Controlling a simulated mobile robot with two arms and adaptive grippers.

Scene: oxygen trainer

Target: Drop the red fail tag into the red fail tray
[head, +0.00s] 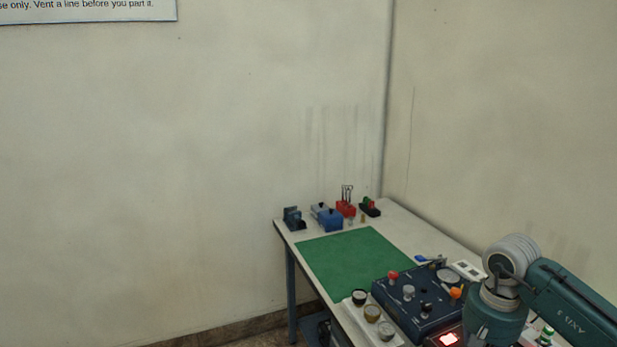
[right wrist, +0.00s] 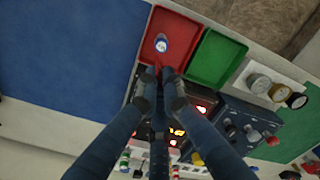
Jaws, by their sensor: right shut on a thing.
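In the right wrist view my right gripper (right wrist: 158,92) is shut, its fingertips beside the lower edge of the red fail tray (right wrist: 184,25). A small red piece, seemingly the red fail tag (right wrist: 158,67), shows at the fingertips; against the red tray its outline is hard to make out. I cannot tell its height above the tray. A round white and blue item (right wrist: 162,44) is in the red tray. In the head view my right arm comes in from the right and its gripper is out of sight. My left gripper is in neither view.
A green tray (right wrist: 215,55) adjoins the red one. Round gauges (right wrist: 260,84) and a dark blue panel with knobs (right wrist: 242,118) lie to the right. In the head view the table bears a green mat (head: 350,260), with small blue and red holders (head: 330,219) at the back.

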